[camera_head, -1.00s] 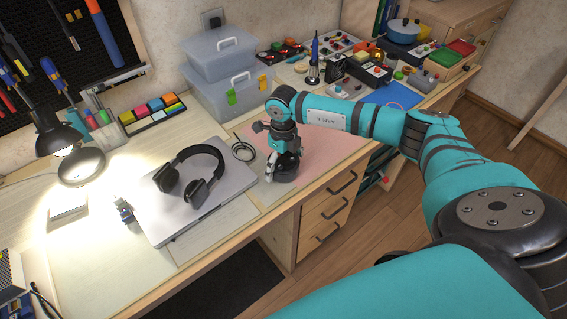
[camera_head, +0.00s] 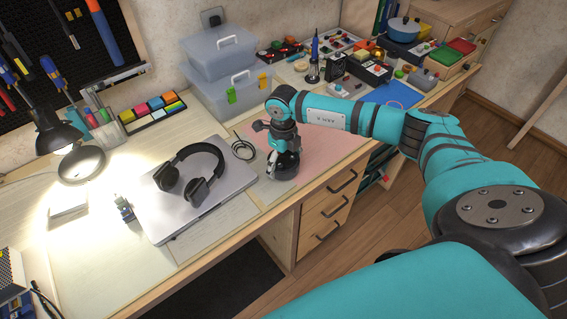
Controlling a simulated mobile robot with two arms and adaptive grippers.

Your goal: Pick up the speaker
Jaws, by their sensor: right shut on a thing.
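A small dark, rounded speaker (camera_head: 286,174) is at the front edge of the pink mat, near the desk's front edge. My right gripper (camera_head: 278,162) points down over it and is shut on it. The wrist and the fingers hide much of the speaker. I cannot tell whether its base touches the mat. My left gripper is not in view.
A laptop (camera_head: 228,202) with black headphones (camera_head: 207,185) on it lies left of the speaker. A coiled black cable (camera_head: 243,150) is close by on the left. Clear bins (camera_head: 228,95) stand behind. The pink mat (camera_head: 322,152) is bare to the right.

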